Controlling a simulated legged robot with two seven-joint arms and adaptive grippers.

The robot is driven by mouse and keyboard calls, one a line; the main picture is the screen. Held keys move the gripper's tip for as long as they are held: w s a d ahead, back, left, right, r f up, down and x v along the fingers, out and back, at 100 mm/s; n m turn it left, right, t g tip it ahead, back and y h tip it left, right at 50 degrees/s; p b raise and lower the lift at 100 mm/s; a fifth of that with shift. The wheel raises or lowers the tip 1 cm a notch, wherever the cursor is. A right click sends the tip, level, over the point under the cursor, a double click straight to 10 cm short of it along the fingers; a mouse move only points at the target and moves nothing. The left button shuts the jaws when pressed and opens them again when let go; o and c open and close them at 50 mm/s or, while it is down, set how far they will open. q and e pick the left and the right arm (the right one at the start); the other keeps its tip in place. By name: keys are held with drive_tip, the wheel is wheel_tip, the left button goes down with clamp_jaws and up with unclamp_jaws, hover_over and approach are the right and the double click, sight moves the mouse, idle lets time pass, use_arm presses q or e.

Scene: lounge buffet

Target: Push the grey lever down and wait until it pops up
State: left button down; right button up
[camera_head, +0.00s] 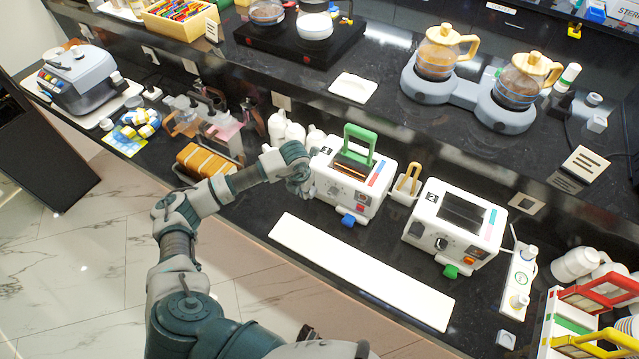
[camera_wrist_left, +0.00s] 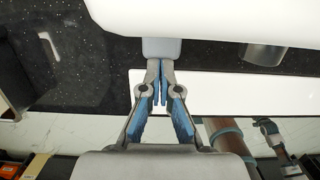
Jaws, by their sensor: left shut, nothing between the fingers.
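A white toaster (camera_head: 325,188) stands on the black counter, with a green-handled rack (camera_head: 360,139) over its slot and brown bread showing under it. A blue tab (camera_head: 348,220) is at its front base. My left gripper (camera_head: 305,188) is at the toaster's left side. In the left wrist view a light grey block, seemingly the grey lever (camera_wrist_left: 162,48), sticks out below the white toaster body (camera_wrist_left: 200,18). My left gripper (camera_wrist_left: 161,82) is shut and empty, its fingertips right at the block; I cannot tell whether they touch. In the head view the gripper hides the lever.
A second white toaster (camera_head: 455,222) with a green tab stands to the right, with wooden tongs (camera_head: 408,180) between them. A long white board (camera_head: 360,272) lies in front. Orange-brown bread (camera_head: 208,160) lies left of my gripper. White cups (camera_head: 285,130) stand behind it.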

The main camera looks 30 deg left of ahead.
use_arm(q)
wheel_tip(320, 180, up, 12)
drive_tip(key=p, duration=0.7)
drive_tip(key=shift+d, duration=0.1)
